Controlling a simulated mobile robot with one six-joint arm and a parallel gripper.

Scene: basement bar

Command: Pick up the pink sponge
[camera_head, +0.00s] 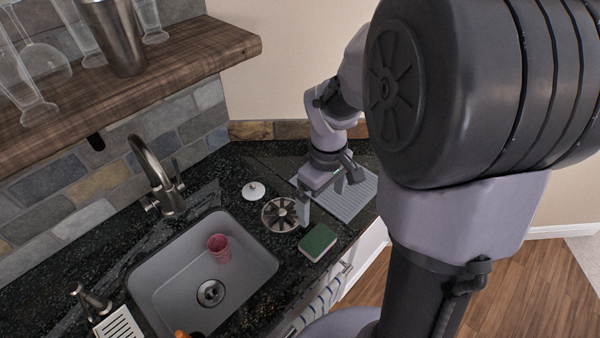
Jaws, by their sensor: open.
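A sponge (318,242) lies flat on the dark counter between the sink and the counter's front edge. Its top is dark green and its thin side looks pale; I see no clear pink on it. My gripper (321,205) is above the counter, just behind the sponge, with its fingers apart and nothing between them. One finger points down close to the sponge's far end. I cannot tell the exact gap between them.
A grey sink (164,296) holds a reddish cup (218,248). A round slotted dark piece (279,214) and a white lid-like disc (253,190) lie beside it. A grey ribbed mat (352,204) lies beneath my gripper. A faucet (158,180) rises behind the sink.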

